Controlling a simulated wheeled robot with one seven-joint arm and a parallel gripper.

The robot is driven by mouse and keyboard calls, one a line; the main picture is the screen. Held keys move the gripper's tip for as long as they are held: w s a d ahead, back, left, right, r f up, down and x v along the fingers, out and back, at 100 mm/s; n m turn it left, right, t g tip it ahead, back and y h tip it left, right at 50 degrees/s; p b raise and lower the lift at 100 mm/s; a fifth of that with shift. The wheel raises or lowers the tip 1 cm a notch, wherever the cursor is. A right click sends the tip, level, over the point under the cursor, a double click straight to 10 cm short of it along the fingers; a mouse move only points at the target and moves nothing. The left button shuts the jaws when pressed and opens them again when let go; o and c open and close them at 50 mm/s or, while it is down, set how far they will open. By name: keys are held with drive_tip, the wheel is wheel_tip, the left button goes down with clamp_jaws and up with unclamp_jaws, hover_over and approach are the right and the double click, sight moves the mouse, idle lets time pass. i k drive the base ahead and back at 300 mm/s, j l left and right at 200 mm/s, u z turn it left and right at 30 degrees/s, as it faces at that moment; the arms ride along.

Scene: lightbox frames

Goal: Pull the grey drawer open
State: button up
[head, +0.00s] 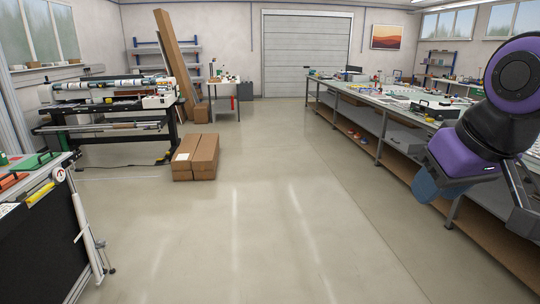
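I cannot pick out a grey drawer with certainty. A small dark grey cabinet (245,91) stands far off by the back wall, left of the shutter door; it is too small to tell whether it has drawers or whether one is open. My arm, purple and black, is raised at the right edge, in front of the long workbench. The black end of my arm (520,198) points down there, partly cut off by the frame, and its fingers cannot be made out clearly. It is far from the cabinet.
The long grey workbench (376,137) with a lower shelf runs along the right. Cardboard boxes (196,157) lie on the floor mid-left. A large printer-like machine (110,100) stands behind them. A dark bench (40,240) is near left. The middle floor is clear.

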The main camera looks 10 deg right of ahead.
sight(404, 146)
drive_tip(key=i+j+z, duration=0.1)
drive_tip(key=i+z, duration=0.15)
drive_tip(key=i, duration=1.5)
drive_tip(key=i+u, duration=0.1)
drive_tip(key=i, duration=1.65)
drive_tip(key=i+l+z, duration=0.15)
drive_tip(key=i+z, duration=0.2)
drive_tip(key=i, duration=0.25)
drive_tip(key=i+z, duration=0.35)
drive_tip(key=i, duration=0.25)
drive_tip(key=i+j+z, duration=0.35)
drive_tip(key=i, duration=0.25)
drive_tip(key=i+z, duration=0.35)
drive_tip(key=i, duration=2.05)
drive_tip(key=i+l+u, duration=0.1)
drive_tip(key=i, duration=0.4)
drive_tip(key=i+l, duration=0.2)
drive_tip(key=i, duration=0.3)
drive_tip(key=l, duration=0.25)
drive_tip(key=i+l, duration=0.1)
drive_tip(key=l, duration=0.2)
drive_tip(key=i+u, duration=0.05)
